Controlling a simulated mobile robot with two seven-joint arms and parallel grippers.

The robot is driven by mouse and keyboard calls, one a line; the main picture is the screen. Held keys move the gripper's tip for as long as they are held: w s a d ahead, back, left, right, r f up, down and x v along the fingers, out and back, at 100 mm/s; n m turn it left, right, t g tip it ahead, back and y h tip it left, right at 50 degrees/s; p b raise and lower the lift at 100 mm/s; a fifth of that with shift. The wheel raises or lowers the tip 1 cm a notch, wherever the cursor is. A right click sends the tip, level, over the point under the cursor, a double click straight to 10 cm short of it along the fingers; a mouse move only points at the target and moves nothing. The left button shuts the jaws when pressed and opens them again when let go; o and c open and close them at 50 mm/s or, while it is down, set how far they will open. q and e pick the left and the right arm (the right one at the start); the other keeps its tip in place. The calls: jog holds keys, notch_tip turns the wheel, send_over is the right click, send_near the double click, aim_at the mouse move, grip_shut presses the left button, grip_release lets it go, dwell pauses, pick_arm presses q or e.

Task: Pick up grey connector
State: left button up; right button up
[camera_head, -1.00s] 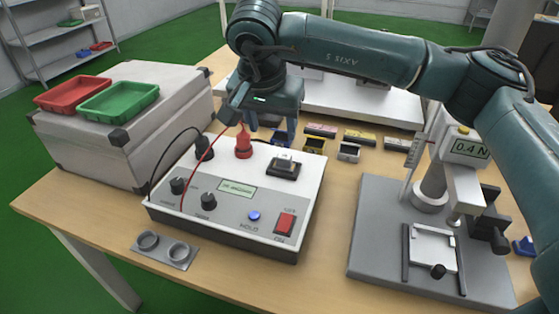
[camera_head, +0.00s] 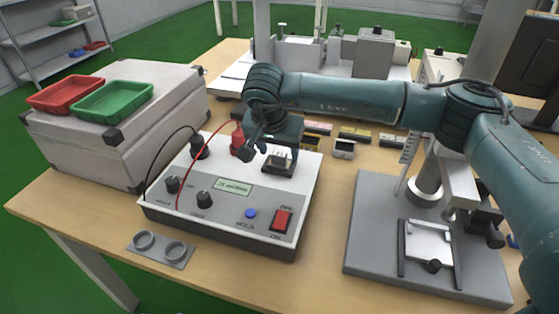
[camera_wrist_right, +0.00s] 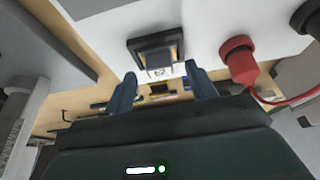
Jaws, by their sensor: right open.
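The black test socket (camera_head: 269,168) sits on top of the white tester box. My left gripper is not in view.
A red plug (camera_head: 238,141) with a cable stands close to the socket, beside my gripper; a black plug (camera_head: 198,147) is farther left. A force-gauge stand (camera_head: 362,235) is at right. Red and green trays (camera_head: 113,98) sit on a case.

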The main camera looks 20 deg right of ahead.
jog(key=shift+w+d+f, duration=0.1)
jog(key=shift+w+f, duration=0.1)
jog(key=shift+f, duration=0.3)
jog(key=shift+c, duration=0.5)
jog(key=c, duration=1)
jog(key=shift+o, duration=0.2)
jog(key=shift+r, duration=0.1)
